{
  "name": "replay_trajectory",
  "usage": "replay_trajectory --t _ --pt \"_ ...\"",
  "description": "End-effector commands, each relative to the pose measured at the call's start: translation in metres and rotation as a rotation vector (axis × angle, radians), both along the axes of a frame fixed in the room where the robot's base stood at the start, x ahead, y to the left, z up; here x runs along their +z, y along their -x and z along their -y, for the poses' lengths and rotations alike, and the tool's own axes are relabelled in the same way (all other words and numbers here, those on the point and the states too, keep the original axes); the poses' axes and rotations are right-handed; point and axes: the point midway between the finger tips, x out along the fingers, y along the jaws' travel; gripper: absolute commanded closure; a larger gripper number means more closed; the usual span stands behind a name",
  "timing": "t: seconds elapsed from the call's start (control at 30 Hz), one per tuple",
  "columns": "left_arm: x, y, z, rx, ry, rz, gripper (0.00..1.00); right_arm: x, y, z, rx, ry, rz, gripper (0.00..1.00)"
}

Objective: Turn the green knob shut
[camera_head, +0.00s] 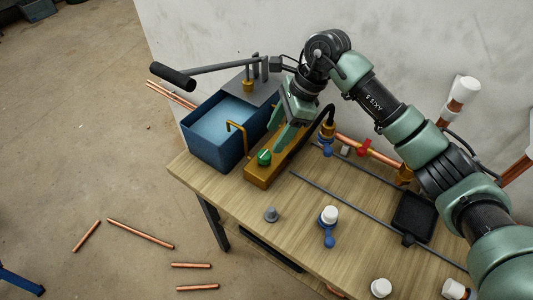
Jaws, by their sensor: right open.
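The green knob (264,157) is on top of a brass-coloured block (262,172) on the wooden table, beside the blue tank. My right gripper (281,132) comes down from the upper right. It is open, with its green fingers just above and to the right of the knob. From this view I cannot tell whether a finger touches it. Part of the block is hidden behind the gripper. My left gripper is not in view.
A blue tank (205,149) with a long black-handled lever (172,76) stands left of the block. Copper pipes with a red valve handle (363,146) run behind. White-capped fittings (329,214) and a grey cone (271,214) stand on the table (240,198). Copper pipes (140,233) lie on the floor.

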Motion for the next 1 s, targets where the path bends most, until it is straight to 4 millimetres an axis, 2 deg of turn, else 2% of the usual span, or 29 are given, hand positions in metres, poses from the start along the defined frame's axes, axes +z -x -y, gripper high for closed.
replay_trajectory --t 0.13,0.4,0.57,0.8,0.87,1.0 --pt "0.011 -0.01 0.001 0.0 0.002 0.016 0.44 -0.018 0.003 -0.009 0.001 0.0 -0.006 0.45" --pt "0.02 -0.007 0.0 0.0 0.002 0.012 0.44 -0.054 0.005 -0.024 0.001 0.0 -0.004 0.45" --pt "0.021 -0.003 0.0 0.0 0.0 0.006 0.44 -0.064 0.005 -0.027 0.001 0.0 -0.002 0.45" --pt "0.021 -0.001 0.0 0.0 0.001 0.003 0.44 -0.066 0.005 -0.027 0.001 0.001 0.0 0.45" --pt "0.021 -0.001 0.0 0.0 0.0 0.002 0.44 -0.066 0.005 -0.027 0.001 0.001 0.0 0.59" --pt "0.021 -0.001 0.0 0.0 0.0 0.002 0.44 -0.065 0.005 -0.027 0.002 0.0 -0.001 0.98"
